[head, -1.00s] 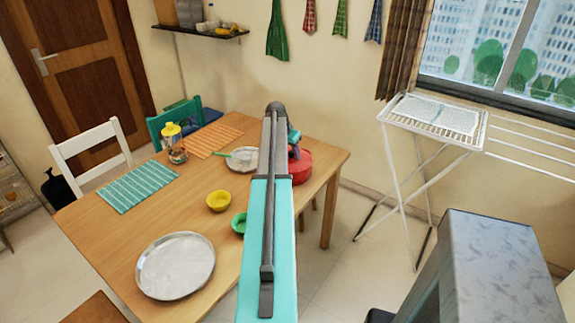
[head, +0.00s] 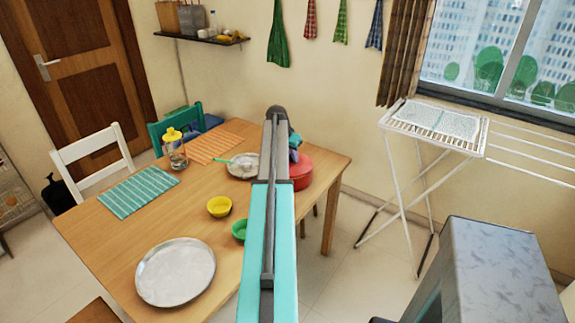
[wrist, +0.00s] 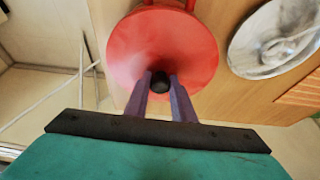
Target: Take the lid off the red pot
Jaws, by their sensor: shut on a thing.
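The red pot (head: 301,173) stands near the table's far right corner, partly hidden behind my arm in the head view. In the wrist view its round red lid (wrist: 128,48) is seen from above, with a black knob (wrist: 160,84) on it. My gripper (wrist: 160,86) has its two purple fingers on either side of the knob and is shut on it. In the head view my gripper (head: 294,153) is just over the pot, mostly behind my arm. I cannot tell whether the lid sits on the pot or is raised.
A metal plate with a green-handled utensil (head: 243,165) lies just left of the pot. Yellow (head: 219,207) and green (head: 239,230) bowls and a large metal plate (head: 176,272) are nearer. A jar (head: 174,150) stands further left. A drying rack (head: 432,122) stands right of the table.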

